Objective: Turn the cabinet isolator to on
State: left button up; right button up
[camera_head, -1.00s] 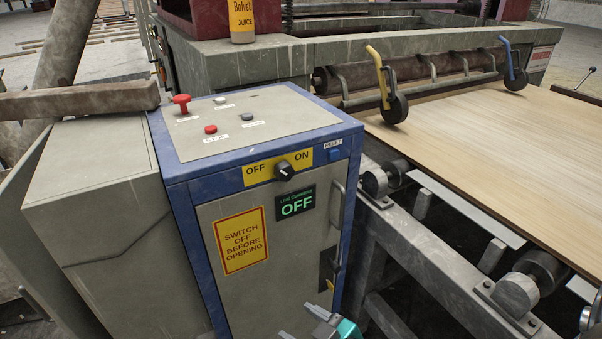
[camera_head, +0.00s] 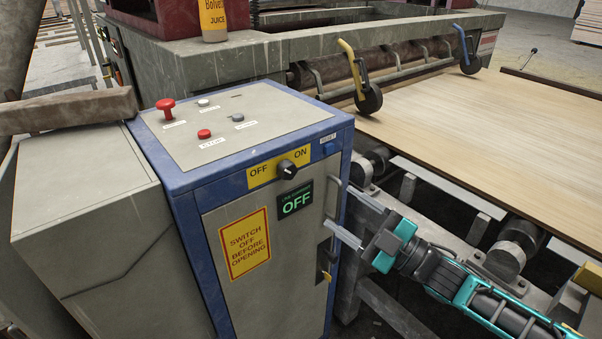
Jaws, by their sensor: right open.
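The cabinet isolator is a black rotary knob (camera_head: 287,169) on a yellow plate marked OFF at left and ON at right, on the blue-framed grey cabinet (camera_head: 222,300). A small display (camera_head: 295,201) below it reads OFF in green. The knob's pointer is too small to read surely. My right gripper (camera_head: 338,207) comes in from the lower right with its two pale fingers apart and empty. It is right of and below the knob, near the cabinet door's handle edge, and does not touch the knob. My left gripper is not in view.
A red mushroom button (camera_head: 166,108) and small buttons are on the cabinet top. A vertical door handle (camera_head: 333,200) is close to my right fingers. A wooden beam (camera_head: 68,110) lies at left. The conveyor with a veneer sheet (camera_head: 480,120) is at right.

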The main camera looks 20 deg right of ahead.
aim_at(290, 173)
jog(key=p+x, duration=0.1)
jog(key=x, duration=1.1)
jog(key=shift+w+a+r, duration=0.1)
jog(key=shift+w+a, duration=0.15)
jog(key=shift+a, duration=0.05)
jog(key=c, duration=1)
jog(key=shift+c, duration=0.2)
